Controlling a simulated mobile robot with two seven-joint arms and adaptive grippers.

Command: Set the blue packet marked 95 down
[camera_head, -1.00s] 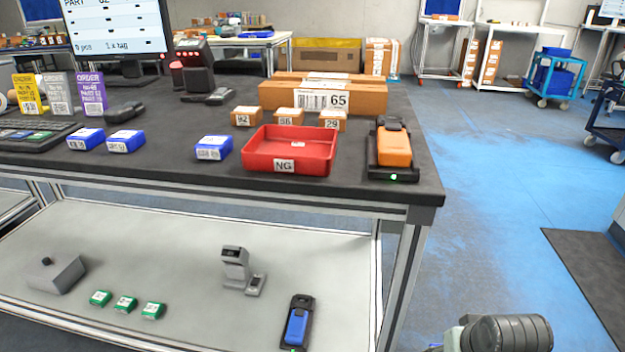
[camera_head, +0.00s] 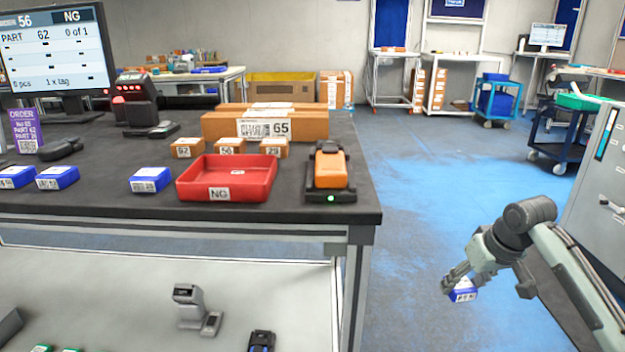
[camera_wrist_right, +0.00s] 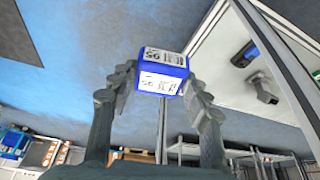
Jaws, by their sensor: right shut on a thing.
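My right gripper (camera_head: 456,284) is shut on a blue packet (camera_head: 464,292) with white labels. It holds the packet in the air over the blue floor, to the right of the bench and apart from it. In the right wrist view the packet (camera_wrist_right: 163,75) sits between the two fingers of the gripper (camera_wrist_right: 160,88). Its label print appears upside down there, with a number that looks like 95. My left gripper is not in view.
A grey cabinet (camera_head: 597,170) stands at the right. Open floor lies between.

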